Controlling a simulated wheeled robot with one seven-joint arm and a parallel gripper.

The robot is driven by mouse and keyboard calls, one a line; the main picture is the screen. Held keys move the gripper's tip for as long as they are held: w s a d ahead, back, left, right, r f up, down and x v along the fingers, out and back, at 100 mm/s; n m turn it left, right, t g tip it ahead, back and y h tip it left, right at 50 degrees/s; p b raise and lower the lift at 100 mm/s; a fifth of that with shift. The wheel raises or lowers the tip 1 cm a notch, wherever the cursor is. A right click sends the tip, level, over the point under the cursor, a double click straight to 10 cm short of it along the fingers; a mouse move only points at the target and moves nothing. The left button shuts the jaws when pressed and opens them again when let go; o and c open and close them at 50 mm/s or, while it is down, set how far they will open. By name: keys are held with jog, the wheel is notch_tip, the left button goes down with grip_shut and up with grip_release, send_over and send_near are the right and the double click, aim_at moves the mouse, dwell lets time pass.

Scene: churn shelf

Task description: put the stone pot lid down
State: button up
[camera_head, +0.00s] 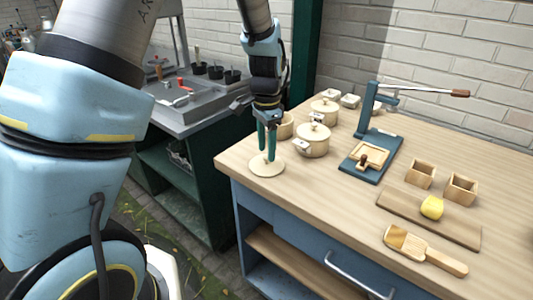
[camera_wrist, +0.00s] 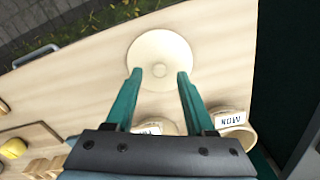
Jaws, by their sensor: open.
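The stone pot lid (camera_head: 267,169) is a round cream disc lying flat on the wooden table top near its left corner. It also shows in the wrist view (camera_wrist: 160,48), with a small knob in its middle. My gripper (camera_head: 267,156) points down over the lid. In the wrist view its two green fingers (camera_wrist: 160,73) are open, one on each side of the knob, with a gap to it on both sides. I cannot tell the exact height of the fingertips above the lid.
Lidded cream pots (camera_head: 313,142) (camera_head: 324,111) and a pot partly hidden by my gripper (camera_head: 286,126) stand just beyond the lid. A blue press (camera_head: 371,158), wooden boxes (camera_head: 420,174), a board with a yellow lump (camera_head: 432,207) and a wooden paddle (camera_head: 426,250) lie to the right.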

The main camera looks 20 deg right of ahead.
aim_at(266, 157)
notch_tip(266, 157, up, 10)
jog(key=b, duration=0.1)
jog(key=s+a+f+n, duration=0.2)
jog(key=a+n, duration=0.5)
jog(key=a, duration=0.8)
jog(key=s+a+f+n+t, duration=0.1)
jog(key=s+a+f+n, duration=0.1)
jog(key=a+n, duration=0.6)
jog(key=a, duration=0.7)
jog(key=shift+f+t, duration=0.3)
jog(key=shift+f, duration=0.1)
jog(key=shift+a, duration=0.1)
